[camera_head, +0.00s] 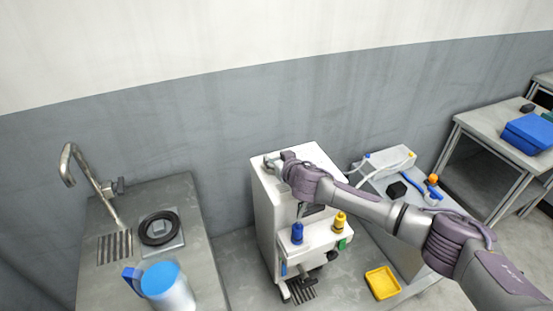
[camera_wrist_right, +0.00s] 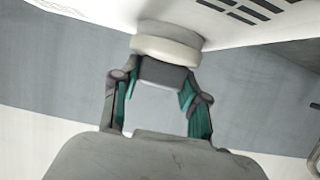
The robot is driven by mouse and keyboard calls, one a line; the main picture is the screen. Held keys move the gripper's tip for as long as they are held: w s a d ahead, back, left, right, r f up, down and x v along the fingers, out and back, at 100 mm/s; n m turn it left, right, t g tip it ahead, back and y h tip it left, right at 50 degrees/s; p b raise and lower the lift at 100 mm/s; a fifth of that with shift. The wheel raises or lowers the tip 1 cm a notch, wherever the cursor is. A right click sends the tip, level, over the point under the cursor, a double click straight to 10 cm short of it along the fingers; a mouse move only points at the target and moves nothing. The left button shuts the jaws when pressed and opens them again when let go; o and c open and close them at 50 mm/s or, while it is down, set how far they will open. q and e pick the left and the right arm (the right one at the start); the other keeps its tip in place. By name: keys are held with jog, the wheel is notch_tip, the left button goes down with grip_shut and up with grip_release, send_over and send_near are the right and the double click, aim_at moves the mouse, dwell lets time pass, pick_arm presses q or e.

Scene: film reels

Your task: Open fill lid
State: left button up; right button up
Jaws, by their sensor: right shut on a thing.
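The white machine (camera_head: 270,215) stands on the grey bench, with its fill lid on the top face. In the right wrist view the fill lid (camera_wrist_right: 167,46) is a pale round cap with a dark grey grip block (camera_wrist_right: 163,75) on it. My right gripper (camera_head: 283,160) is at the machine's top, and its arm comes in from the right. In the wrist view its teal-padded fingers (camera_wrist_right: 158,95) are on either side of the grip block, closed on it. The cap looks seated against the machine. The gripper mostly hides the lid in the head view. My left gripper is not in view.
A blue tap handle (camera_head: 297,232) and a yellow one (camera_head: 340,222) are on the machine's front. A yellow tray (camera_head: 382,283) lies to the right. A blue-topped jug (camera_head: 167,288) stands on the sink counter at left.

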grip_shut()
jog(key=shift+r+p, duration=0.1)
jog(key=shift+p, duration=0.2)
jog(key=r+g+p, duration=0.1)
jog(key=p, duration=0.2)
jog(key=w+r+g+p, duration=0.1)
jog(key=p, duration=0.3)
jog(key=shift+a+h, duration=0.2)
jog(key=shift+h, duration=0.2)
jog(key=shift+w+g+p, duration=0.1)
jog(key=shift+g+p, duration=0.3)
jog(key=shift+g, duration=0.1)
jog(key=shift+w+a+f+g, duration=0.1)
jog(key=shift+w+f+g, duration=0.05)
jog(key=shift+g, duration=0.15)
jog(key=g+b, duration=0.1)
jog(key=b, duration=0.1)
jog(key=w+g+h+b, duration=0.1)
jog(key=b, duration=0.1)
jog(key=shift+a, duration=0.15)
jog(key=shift+w+r+g+b, duration=0.2)
jog(key=shift+r+g+b, duration=0.2)
jog(key=shift+g+b, duration=0.3)
